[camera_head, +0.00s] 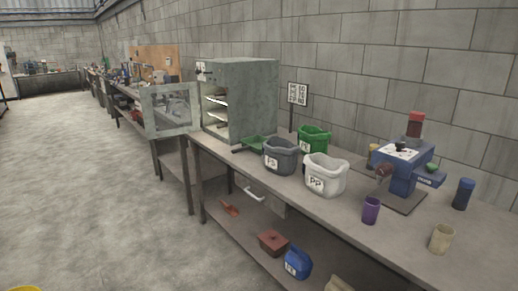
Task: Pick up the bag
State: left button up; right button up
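Three open bag-like containers stand upright on the workbench; I cannot tell which one the task means. A white bag (325,179) with a dark printed label is nearest the front. A dark grey bag (280,157), also labelled, stands just left of it. A green bag (314,138) stands behind them, partly hidden by the white one. Neither of my grippers is in view.
The workbench (310,204) runs along the block wall. A grey cabinet (252,101) with its door (152,130) swung open stands left of the bags. A blue machine (402,166), a purple cup (371,210) and a beige cup (441,238) are at right.

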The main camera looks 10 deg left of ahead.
aim_at(312, 140)
jog(key=i+j, duration=0.3)
jog(key=j, duration=0.2)
jog(key=i+j+z, duration=0.1)
jog(key=i+j, duration=0.2)
jog(key=j, duration=0.15)
jog(key=i+j, duration=0.3)
jog(key=j, duration=0.2)
jog(key=i+j+z, duration=0.1)
jog(key=i+j, duration=0.2)
jog(key=j, duration=0.2)
jog(key=i+j, duration=0.25)
jog(key=j, duration=0.3)
jog(key=i+j+z, duration=0.1)
jog(key=i+j, duration=0.15)
jog(key=j, duration=0.3)
jog(key=i+j, duration=0.25)
jog(key=j, duration=0.25)
jog(key=i+j+z, duration=0.1)
jog(key=i+j, duration=0.15)
jog(key=j, duration=0.3)
